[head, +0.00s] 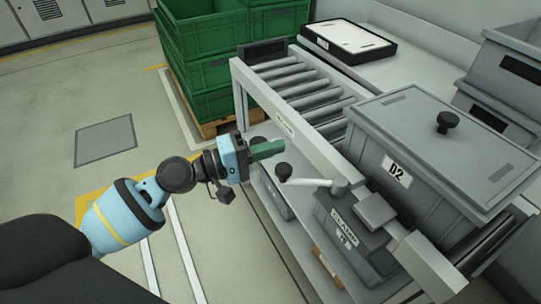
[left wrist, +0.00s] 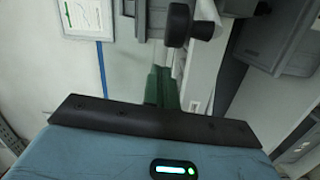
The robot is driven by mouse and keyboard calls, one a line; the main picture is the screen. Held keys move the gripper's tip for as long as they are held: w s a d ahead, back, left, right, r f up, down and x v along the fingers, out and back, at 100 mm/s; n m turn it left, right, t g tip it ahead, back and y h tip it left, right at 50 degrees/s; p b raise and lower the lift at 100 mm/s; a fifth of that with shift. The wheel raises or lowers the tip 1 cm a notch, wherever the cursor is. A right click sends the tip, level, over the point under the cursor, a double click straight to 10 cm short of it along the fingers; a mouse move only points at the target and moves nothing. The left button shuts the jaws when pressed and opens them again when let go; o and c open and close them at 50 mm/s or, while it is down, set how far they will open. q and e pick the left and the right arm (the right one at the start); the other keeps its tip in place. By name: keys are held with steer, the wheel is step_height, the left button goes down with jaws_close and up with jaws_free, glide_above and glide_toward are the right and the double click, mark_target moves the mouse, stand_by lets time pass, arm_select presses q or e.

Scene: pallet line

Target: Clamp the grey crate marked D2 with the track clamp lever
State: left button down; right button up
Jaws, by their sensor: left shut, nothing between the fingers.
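The grey crate marked D2 (head: 440,150) sits on the roller conveyor, with a flat lid and a black lid knob. In front of it is the dark track clamp (head: 350,225). Its light lever (head: 310,182) points left and ends in a black knob (head: 283,171). The clamp's grey block (head: 376,210) is close to the crate's front; contact is unclear. My left gripper (head: 278,147), with green fingers, is shut and empty, just above and left of the knob. In the left wrist view the fingers (left wrist: 162,80) point toward a black knob (left wrist: 179,25). My right gripper is not in view.
Bare rollers (head: 305,85) lie left of the crate. Green crates (head: 205,65) are stacked on a wooden pallet behind. Another grey crate (head: 505,75) stands at the right, and a black-framed tray (head: 347,40) lies at the back. Floor at left is clear.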

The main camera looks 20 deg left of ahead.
arm_select(q)
steer(key=shift+s+d+f+p, duration=0.1)
steer(key=shift+s+d+p, duration=0.15)
steer(key=shift+s, duration=0.45)
steer(key=shift+s+d+f+p, duration=0.1)
steer(key=shift+s+d, duration=0.25)
steer(key=shift+s, duration=0.35)
steer(key=shift+r, duration=0.1)
